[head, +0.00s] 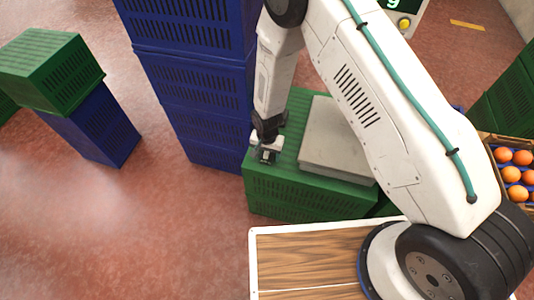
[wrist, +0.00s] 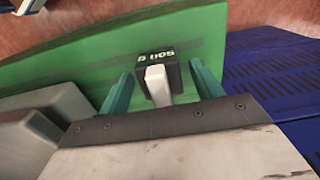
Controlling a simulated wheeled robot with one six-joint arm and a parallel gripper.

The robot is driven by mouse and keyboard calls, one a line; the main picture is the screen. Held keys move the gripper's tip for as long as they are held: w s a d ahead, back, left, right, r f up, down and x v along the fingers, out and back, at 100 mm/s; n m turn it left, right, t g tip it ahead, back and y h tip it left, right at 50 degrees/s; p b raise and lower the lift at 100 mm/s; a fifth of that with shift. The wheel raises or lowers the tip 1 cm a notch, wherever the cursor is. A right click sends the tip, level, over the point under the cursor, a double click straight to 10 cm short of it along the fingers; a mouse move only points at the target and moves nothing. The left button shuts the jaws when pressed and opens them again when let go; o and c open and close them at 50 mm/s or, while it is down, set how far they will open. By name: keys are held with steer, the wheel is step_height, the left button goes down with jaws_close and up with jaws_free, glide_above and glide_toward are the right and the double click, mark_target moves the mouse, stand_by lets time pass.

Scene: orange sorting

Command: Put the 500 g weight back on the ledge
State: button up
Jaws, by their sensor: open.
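The 500 g weight (wrist: 173,66) is a small dark block with white lettering and a pale grip in front. In the wrist view it stands on the green surface (wrist: 75,60), between the two teal fingers of my gripper (wrist: 162,85). The fingers are open, with a gap on each side of the weight. In the head view my gripper (head: 266,155) is low over the left part of the green crate top (head: 298,110), left of the grey scale plate (head: 325,150). The weight is hard to make out there. I cannot tell which surface is the ledge.
A tall blue crate stack (head: 200,80) stands close behind and left of my gripper. A green crate on a blue one (head: 95,125) stands further left. Oranges (head: 514,174) lie in a box at right. A wooden-topped surface (head: 310,255) is in front. Floor at left is clear.

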steer(key=s+d+r+n, duration=0.1)
steer(key=d+r, duration=0.3)
steer(key=r, duration=0.9)
steer(key=s+d+r, duration=0.2)
steer(key=d+r, duration=0.2)
steer(key=r, duration=0.9)
steer(key=s+d+r+n, duration=0.1)
steer(key=d+r, duration=0.3)
steer(key=r, duration=0.9)
steer(key=s+d+r, duration=0.3)
steer(key=s+r, duration=0.1)
steer(key=s, duration=0.3)
steer(key=s+d+r+n, duration=0.1)
steer(key=s+d+r, duration=0.3)
steer(key=s, duration=0.4)
steer(key=s+d+r+n+t, duration=0.1)
steer(key=s+d+r, duration=0.3)
steer(key=s+r, duration=0.2)
steer(key=shift+s, duration=1.15)
